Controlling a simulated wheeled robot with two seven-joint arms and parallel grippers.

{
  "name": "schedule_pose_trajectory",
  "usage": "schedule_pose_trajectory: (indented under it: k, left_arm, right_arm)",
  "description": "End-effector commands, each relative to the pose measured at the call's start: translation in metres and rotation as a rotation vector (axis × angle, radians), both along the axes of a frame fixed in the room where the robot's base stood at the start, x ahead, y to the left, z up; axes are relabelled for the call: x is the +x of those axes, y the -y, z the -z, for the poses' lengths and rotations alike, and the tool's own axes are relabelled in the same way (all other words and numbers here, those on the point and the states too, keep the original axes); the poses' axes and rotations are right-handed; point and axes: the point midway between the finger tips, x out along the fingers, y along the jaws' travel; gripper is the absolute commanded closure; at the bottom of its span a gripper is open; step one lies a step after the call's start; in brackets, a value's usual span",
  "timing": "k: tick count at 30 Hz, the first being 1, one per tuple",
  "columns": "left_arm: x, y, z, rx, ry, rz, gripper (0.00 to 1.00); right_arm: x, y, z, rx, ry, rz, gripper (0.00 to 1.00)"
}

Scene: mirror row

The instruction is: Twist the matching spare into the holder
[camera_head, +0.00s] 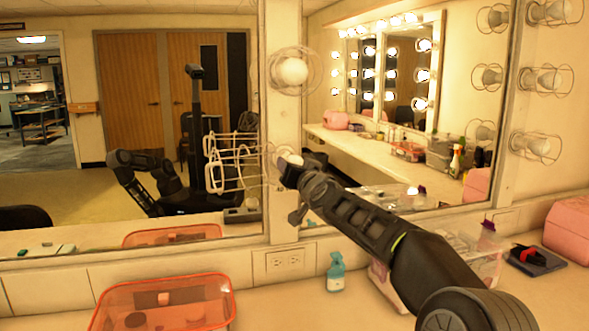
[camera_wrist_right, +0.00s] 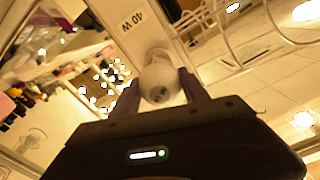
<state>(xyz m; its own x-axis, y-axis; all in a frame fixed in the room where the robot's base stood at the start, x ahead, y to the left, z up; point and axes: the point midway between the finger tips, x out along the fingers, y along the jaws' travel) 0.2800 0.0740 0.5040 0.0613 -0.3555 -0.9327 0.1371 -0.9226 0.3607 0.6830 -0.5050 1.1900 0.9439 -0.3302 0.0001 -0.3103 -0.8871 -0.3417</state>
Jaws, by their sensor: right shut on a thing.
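My right arm reaches in from the lower right to the post between two mirrors. Its gripper (camera_head: 296,166) is at the post, below a caged round bulb (camera_head: 291,71). In the right wrist view the gripper (camera_wrist_right: 161,90) is shut on a white bulb (camera_wrist_right: 159,76), one finger on each side. The bulb's neck points at the post, by a label reading "40 W" (camera_wrist_right: 132,22). The holder is hidden behind the bulb, so I cannot tell how far in the bulb sits. A wire cage (camera_head: 228,163) hangs swung open left of the gripper. My left gripper is not directly in view.
On the counter are an orange tray (camera_head: 228,300) with small items, a teal spray bottle (camera_head: 336,272), a clear bin (camera_head: 487,265), a dark blue box (camera_head: 535,260) and a pink case (camera_head: 570,232). More caged bulbs (camera_head: 535,145) line the right wall. The left mirror reflects my body.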

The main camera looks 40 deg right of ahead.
Motion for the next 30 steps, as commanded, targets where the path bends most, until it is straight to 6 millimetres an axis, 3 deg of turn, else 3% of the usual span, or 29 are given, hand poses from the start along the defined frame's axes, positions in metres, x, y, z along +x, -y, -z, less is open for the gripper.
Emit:
schedule_pose_trajectory:
  k: [10,22,26,27,30]
  left_arm:
    - [0.000,0.000,0.008,0.000,0.000,0.000,0.70]
    - [0.000,0.000,0.008,0.000,0.000,0.000,0.70]
    - [0.000,0.000,0.011,0.000,0.000,0.000,0.70]
    - [0.000,0.000,0.011,0.000,0.000,0.000,0.70]
    - [0.000,0.000,0.010,0.000,0.000,0.000,0.70]
  right_arm:
    - [0.000,0.000,0.000,0.338,0.119,0.000,0.77]
    - [0.000,0.000,0.000,0.400,0.141,0.001,0.77]
    - [0.000,0.000,0.000,0.524,0.184,0.000,0.77]
    - [0.000,0.000,0.000,0.562,0.198,0.000,0.47]
    - [0.000,0.001,-0.001,0.554,0.195,0.000,0.39]
